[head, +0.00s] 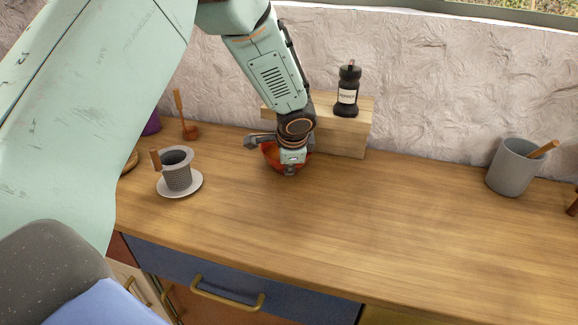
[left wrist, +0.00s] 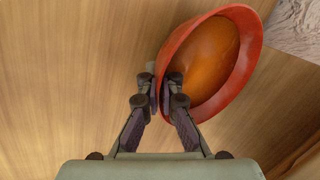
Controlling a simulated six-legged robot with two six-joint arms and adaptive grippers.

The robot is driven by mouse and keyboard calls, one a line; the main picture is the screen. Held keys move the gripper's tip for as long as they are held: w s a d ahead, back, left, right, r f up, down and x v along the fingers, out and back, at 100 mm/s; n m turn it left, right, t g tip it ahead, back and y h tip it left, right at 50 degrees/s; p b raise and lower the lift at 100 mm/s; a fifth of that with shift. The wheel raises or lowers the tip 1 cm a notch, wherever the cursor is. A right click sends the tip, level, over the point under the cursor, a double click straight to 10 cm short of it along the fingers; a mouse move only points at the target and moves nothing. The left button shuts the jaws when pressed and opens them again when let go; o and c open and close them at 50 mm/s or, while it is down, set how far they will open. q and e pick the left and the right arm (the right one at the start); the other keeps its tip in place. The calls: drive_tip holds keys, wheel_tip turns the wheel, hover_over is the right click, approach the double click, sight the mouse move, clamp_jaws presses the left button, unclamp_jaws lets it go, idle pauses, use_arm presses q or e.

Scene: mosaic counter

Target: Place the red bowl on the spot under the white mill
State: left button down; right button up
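The red bowl (head: 270,152), orange inside, is in front of the wooden block and partly hidden by my left gripper (head: 290,168). In the left wrist view the bowl (left wrist: 215,65) has its rim between the two fingertips of my left gripper (left wrist: 162,90), which pinch its wall. I cannot tell whether the bowl touches the counter. No white mill shows; a black mill (head: 348,92) with a white label stands on the block. My right gripper is not in view.
The wooden block (head: 345,136) stands against the wall. A grey cup (head: 178,176) sits on a white saucer (head: 194,189) at left. A grey pot (head: 513,168) with a wooden utensil stands at right. The counter's middle (head: 390,220) is clear.

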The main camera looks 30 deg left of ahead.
use_arm(q)
drive_tip(key=shift+d+f, duration=0.1)
drive_tip(key=shift+d, duration=0.2)
drive_tip(key=c, duration=1.8)
unclamp_jaws()
drive_tip(key=shift+w+d+f, duration=0.1)
drive_tip(key=shift+w, duration=0.05)
drive_tip(key=shift+o, duration=1.4)
drive_tip(key=shift+a, duration=0.3)
drive_tip(key=shift+d, duration=0.1)
drive_tip(key=shift+d, duration=0.1)
